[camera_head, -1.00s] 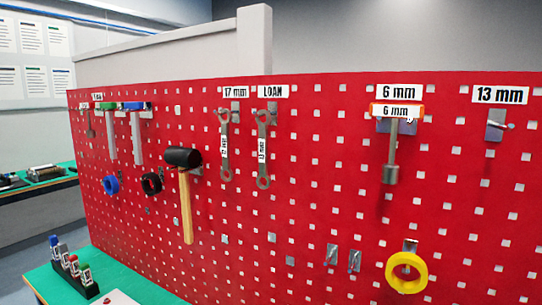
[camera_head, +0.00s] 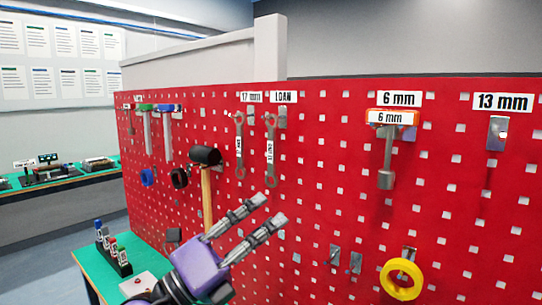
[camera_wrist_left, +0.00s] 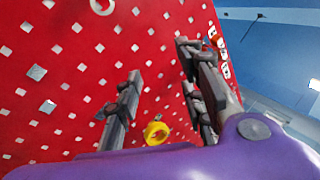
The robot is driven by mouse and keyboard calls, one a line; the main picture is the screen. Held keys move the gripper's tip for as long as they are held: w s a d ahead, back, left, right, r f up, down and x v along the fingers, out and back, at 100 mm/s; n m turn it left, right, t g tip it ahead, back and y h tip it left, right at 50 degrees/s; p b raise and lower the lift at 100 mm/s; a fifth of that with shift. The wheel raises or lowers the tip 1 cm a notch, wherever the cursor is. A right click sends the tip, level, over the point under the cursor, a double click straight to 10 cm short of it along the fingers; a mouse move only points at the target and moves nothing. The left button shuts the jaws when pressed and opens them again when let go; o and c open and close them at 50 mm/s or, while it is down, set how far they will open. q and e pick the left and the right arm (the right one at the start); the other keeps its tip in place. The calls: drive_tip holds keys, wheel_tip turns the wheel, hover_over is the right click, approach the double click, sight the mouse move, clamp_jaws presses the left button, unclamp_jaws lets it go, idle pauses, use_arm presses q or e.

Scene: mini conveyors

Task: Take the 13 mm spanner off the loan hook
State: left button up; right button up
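The spanner (camera_head: 270,152) under the LOAN label (camera_head: 284,97) hangs upright from its hook on the red pegboard; the small text on its shank is too blurred to read now. A similar spanner (camera_head: 240,145) hangs to its left under the 17 mm label. My left gripper (camera_head: 267,210) is open and empty, below the loan spanner in the picture, its fingers pointing up and right. Its spread fingers also show in the left wrist view (camera_wrist_left: 160,62), with nothing between them. The hook (camera_head: 497,133) under the 13 mm label at the right is empty. My right gripper is out of view.
A black-headed mallet (camera_head: 205,157) hangs left of the spanners, partly behind my gripper. A 6 mm tool (camera_head: 387,160) and a yellow ring (camera_head: 403,279) hang to the right. A green table (camera_head: 98,268) with a small rack stands at lower left.

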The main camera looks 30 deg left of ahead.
use_arm(q)
wheel_tip(320, 180, up, 2)
drive_tip(key=w+d+m+g+h, duration=0.2)
drive_tip(key=d+m+g, duration=0.1)
drive_tip(key=m, duration=0.3)
drive_tip(key=m+y, duration=0.3)
drive_tip(key=y, duration=0.6)
approach(270, 154)
drive_tip(key=w+r, duration=0.1)
drive_tip(key=w, duration=0.4)
drive_tip(key=shift+w, duration=0.35)
drive_tip(key=shift+w+d+f+p, duration=0.1)
drive_tip(key=shift+w+d+f, duration=0.05)
drive_tip(key=shift+w, duration=0.75)
drive_tip(key=shift+w+d+f+p, duration=0.1)
drive_tip(key=shift+w+p, duration=0.05)
drive_tip(key=shift+w, duration=0.75)
drive_tip(key=shift+w+d+f+p, duration=0.1)
drive_tip(key=shift+w+d+f, duration=0.05)
drive_tip(key=shift+w, duration=0.75)
drive_tip(key=shift+s, duration=0.1)
clamp_jaws()
